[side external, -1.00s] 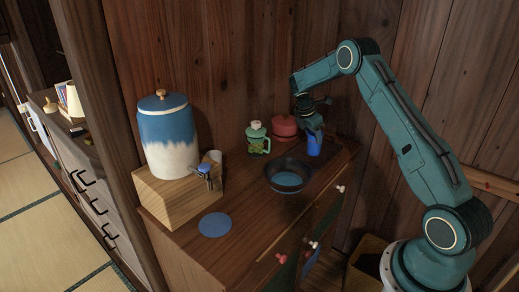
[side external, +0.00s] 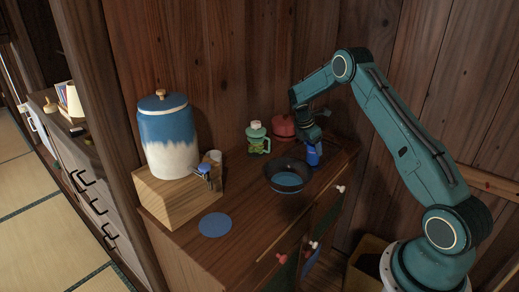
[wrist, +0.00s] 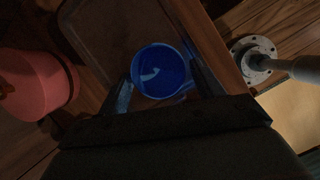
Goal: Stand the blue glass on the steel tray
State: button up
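The blue glass (side external: 313,157) is upright between the fingers of my gripper (side external: 313,141), low over the right end of the cabinet top. In the wrist view I look down into the glass (wrist: 162,72), with a finger close on either side, and my gripper (wrist: 160,88) is shut on it. The steel tray (wrist: 110,30) shows as a dark, flat, rimmed surface beyond and beneath the glass. In the side view the tray is dark and partly hidden behind the gripper and glass. I cannot tell whether the glass base touches it.
A dark bowl (side external: 287,178) stands just left of the glass. A red lidded pot (side external: 283,127) and a green jar (side external: 258,139) stand behind. A blue-and-white dispenser (side external: 168,135) on a wooden block is at left. A blue round mat (side external: 215,224) lies in front.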

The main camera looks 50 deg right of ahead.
jog(key=shift+r, duration=0.15)
jog(key=shift+v, duration=6.05)
